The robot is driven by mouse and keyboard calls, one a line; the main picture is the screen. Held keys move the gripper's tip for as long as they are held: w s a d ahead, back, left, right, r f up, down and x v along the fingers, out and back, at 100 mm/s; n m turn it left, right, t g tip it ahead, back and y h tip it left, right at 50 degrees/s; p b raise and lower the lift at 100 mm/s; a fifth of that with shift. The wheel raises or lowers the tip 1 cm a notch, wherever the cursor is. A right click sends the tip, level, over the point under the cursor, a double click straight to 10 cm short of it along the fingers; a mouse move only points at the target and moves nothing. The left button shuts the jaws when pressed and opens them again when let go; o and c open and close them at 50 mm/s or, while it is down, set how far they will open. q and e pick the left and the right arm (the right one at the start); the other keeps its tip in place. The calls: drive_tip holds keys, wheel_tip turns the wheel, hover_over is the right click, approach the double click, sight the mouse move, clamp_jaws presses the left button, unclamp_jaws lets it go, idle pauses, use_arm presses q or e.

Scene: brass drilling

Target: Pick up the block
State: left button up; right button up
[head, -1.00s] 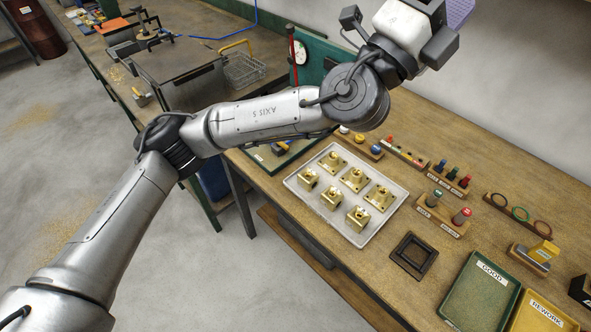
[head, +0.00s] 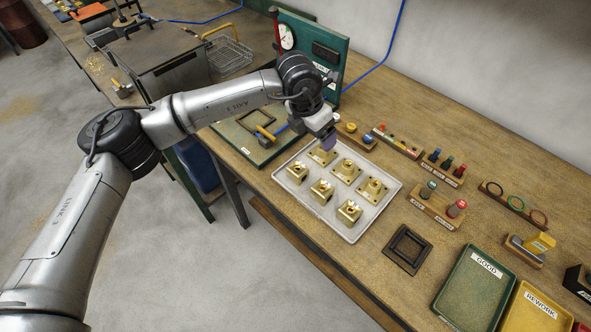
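Several brass blocks stand in the pale tray (head: 352,233) on the wooden bench. The back-left block (head: 322,156) is the one closest to my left gripper (head: 330,143). The gripper points down above it, over the tray's back edge. The gripper is small here and partly hidden by its own wrist, so I cannot tell whether its fingers are open or touch the block. Other blocks are at the left (head: 297,172), front middle (head: 321,191), front right (head: 349,211), centre (head: 346,170) and right (head: 372,189). My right gripper is not in view.
A green fixture board (head: 242,143) with a yellow-handled tool lies left of the tray. A dark square frame (head: 408,249) sits to its right. Green GOOD (head: 473,290) and yellow REWORK (head: 538,312) trays are at the front right. Wooden gauge racks (head: 437,209) stand behind.

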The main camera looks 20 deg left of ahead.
use_arm(q)
drive_tip(key=s+a+g+y, duration=0.2)
drive_tip(key=a, duration=0.1)
drive_tip(key=n+b, duration=0.1)
hover_over(297, 170)
drive_tip(key=s, duration=0.1)
drive_tip(key=f, duration=0.9)
drive_tip(key=shift+d, duration=0.3)
drive_tip(key=shift+w+a+f+b, duration=0.15)
drive_tip(key=shift+f+b, duration=0.35)
drive_tip(key=shift+f, duration=2.2)
drive_tip(key=shift+c, duration=0.2)
drive_tip(key=shift+r, duration=0.1)
drive_tip(key=c, duration=1.4)
